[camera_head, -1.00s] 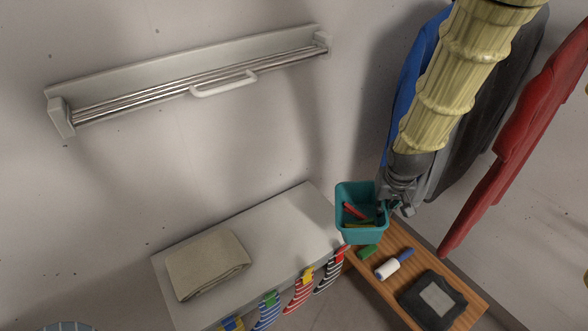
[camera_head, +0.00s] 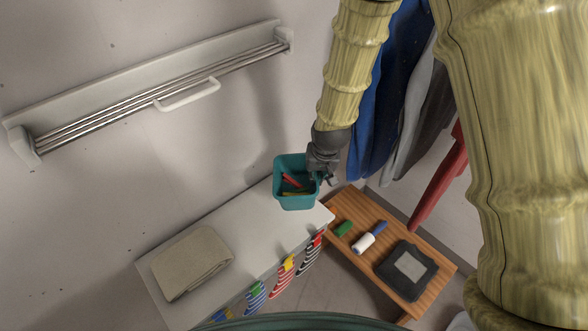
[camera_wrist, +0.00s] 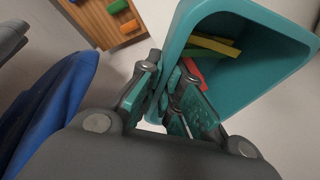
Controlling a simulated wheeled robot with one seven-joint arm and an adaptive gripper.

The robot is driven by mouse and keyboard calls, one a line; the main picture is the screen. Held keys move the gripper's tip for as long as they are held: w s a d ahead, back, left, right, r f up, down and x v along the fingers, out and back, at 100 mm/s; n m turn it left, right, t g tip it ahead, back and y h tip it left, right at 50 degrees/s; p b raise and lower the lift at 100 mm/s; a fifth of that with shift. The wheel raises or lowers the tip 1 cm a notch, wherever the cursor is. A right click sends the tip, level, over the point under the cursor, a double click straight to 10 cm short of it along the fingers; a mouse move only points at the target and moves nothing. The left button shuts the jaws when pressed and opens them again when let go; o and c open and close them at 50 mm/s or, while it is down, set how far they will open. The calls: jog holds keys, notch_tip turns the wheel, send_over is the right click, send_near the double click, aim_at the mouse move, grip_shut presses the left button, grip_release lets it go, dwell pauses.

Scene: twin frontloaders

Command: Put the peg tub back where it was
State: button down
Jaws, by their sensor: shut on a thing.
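The teal peg tub (camera_head: 296,200) is at the right end of the white cabinet top in the head view, with red and yellow pegs inside. My gripper (camera_head: 322,176) is at the tub's right side, shut on its wall. In the wrist view the tub (camera_wrist: 262,95) fills the upper right, with yellow, red and green pegs in it. The gripper (camera_wrist: 175,95) pinches the near wall there. I cannot tell whether the tub's base touches the cabinet top.
A folded beige cloth (camera_head: 190,263) lies on the left of the white cabinet top (camera_head: 250,225). Striped socks (camera_head: 283,278) hang along its front. A wooden bench (camera_head: 365,215) at the right holds a green block (camera_head: 343,228), a lint roller (camera_head: 369,238) and a dark pad (camera_head: 407,270). Clothes (camera_head: 385,85) hang behind.

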jog(key=shift+w+a+p, duration=0.35)
jog(key=shift+a+p, duration=0.45)
jog(key=shift+a, duration=0.05)
jog(key=m+p, duration=0.1)
jog(key=p, duration=0.3)
send_over(295, 189)
jog(key=shift+w+f+y, duration=0.1)
jog(key=shift+f+y, duration=0.2)
jog(key=shift+f, duration=0.55)
jog(key=shift+a+f+b, duration=0.1)
jog(key=shift+f+b, duration=1.9)
jog(key=shift+f, duration=1.5)
jog(key=shift+f+b, duration=0.35)
jog(key=shift+f, duration=0.25)
jog(key=c, duration=1.5)
grip_release()
jog(key=shift+v, duration=6)
